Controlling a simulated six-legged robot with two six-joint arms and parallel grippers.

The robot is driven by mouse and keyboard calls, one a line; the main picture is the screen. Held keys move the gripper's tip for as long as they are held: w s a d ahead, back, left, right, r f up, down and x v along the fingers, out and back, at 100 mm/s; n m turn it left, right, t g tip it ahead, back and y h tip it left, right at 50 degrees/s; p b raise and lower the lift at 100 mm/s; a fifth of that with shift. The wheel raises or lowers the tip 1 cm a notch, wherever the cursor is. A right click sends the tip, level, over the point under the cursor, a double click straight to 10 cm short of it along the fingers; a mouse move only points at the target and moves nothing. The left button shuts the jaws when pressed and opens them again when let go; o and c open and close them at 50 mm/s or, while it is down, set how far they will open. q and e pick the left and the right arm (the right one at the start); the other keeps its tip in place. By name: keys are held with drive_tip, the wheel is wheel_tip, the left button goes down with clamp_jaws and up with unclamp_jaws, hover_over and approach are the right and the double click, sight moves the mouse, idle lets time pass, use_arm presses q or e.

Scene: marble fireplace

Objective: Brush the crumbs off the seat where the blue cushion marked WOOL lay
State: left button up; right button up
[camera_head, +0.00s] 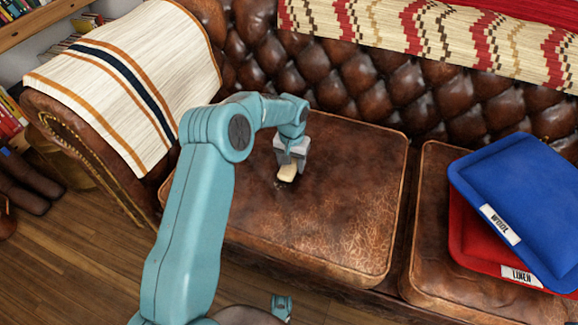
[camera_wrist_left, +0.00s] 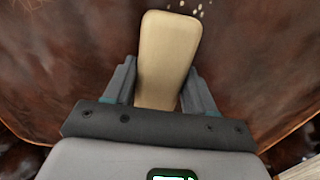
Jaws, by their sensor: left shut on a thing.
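My left gripper (camera_head: 291,160) is over the left brown leather seat (camera_head: 352,205), shut on a pale wooden brush (camera_head: 287,173). In the left wrist view the brush (camera_wrist_left: 165,55) stands out between the fingers of the gripper (camera_wrist_left: 160,85). Several small pale crumbs (camera_wrist_left: 184,8) lie on the leather just beyond the brush's end. I cannot tell whether the brush touches the seat. The blue cushion (camera_head: 520,195) marked WOOL lies on the right seat, on top of a red cushion (camera_head: 480,245) marked LINEN. My right gripper (camera_head: 282,307) is low at the bottom edge, small and unclear.
The tufted sofa back (camera_head: 330,75) rises behind the seat, with a patterned red and cream blanket (camera_head: 440,35) over it. A striped throw (camera_head: 125,75) covers the left armrest. The right part of the left seat is clear.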

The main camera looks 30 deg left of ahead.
sight(286, 172)
use_arm(q)
drive_tip(key=shift+w+a+f, duration=0.1)
drive_tip(key=shift+w+a, duration=0.15)
drive_tip(key=shift+w, duration=0.7)
drive_tip(key=shift+w+a, duration=0.2)
drive_tip(key=shift+w, duration=0.7)
drive_tip(key=shift+w+p, duration=0.1)
drive_tip(key=shift+p, duration=0.2)
drive_tip(key=shift+s+d, duration=0.25)
drive_tip(key=shift+s, duration=0.75)
drive_tip(key=shift+s+d, duration=0.2)
drive_tip(key=shift+s, duration=0.8)
drive_tip(key=shift+s+d, duration=0.25)
drive_tip(key=shift+s, duration=0.75)
drive_tip(key=shift+s+d, duration=0.2)
drive_tip(key=shift+s, duration=0.75)
drive_tip(key=shift+s+d+b, duration=0.25)
drive_tip(key=shift+s, duration=0.75)
drive_tip(key=shift+s+d+b, duration=0.2)
drive_tip(key=shift+s+d, duration=0.05)
drive_tip(key=shift+s, duration=0.7)
drive_tip(key=shift+r+p, duration=2.05)
drive_tip(key=shift+r, duration=0.95)
drive_tip(key=shift+w, duration=0.1)
